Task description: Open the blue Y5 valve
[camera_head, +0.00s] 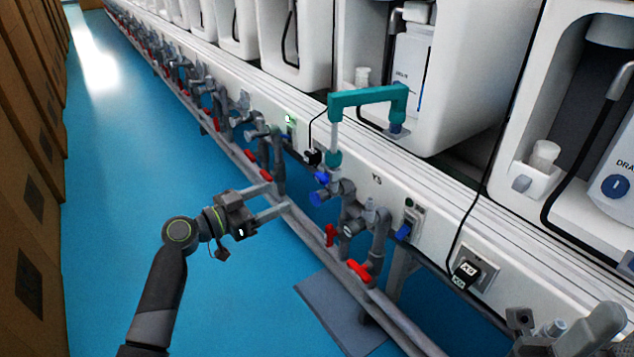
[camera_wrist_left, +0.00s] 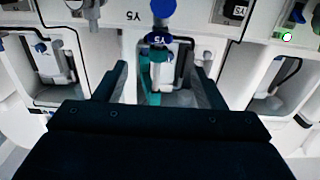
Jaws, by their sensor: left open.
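The blue Y5 valve (camera_head: 322,178) is a small blue handle on the grey pipework, just below a teal bent pipe (camera_head: 368,96). The Y5 label (camera_head: 376,180) is on the white panel to its right. My left gripper (camera_head: 279,198) is open and empty, with its fingers pointing at the pipework a little left of and below the blue handle. In the left wrist view the blue valve (camera_wrist_left: 157,39) shows beyond and between the two open fingers, apart from them. My right gripper is not in view.
Red-handled valves (camera_head: 360,271) sit low on the pipes near my left gripper. More grey pipe fittings (camera_head: 570,335) stand at the lower right. The blue floor (camera_head: 110,200) at left is clear, beside brown boxes (camera_head: 30,200).

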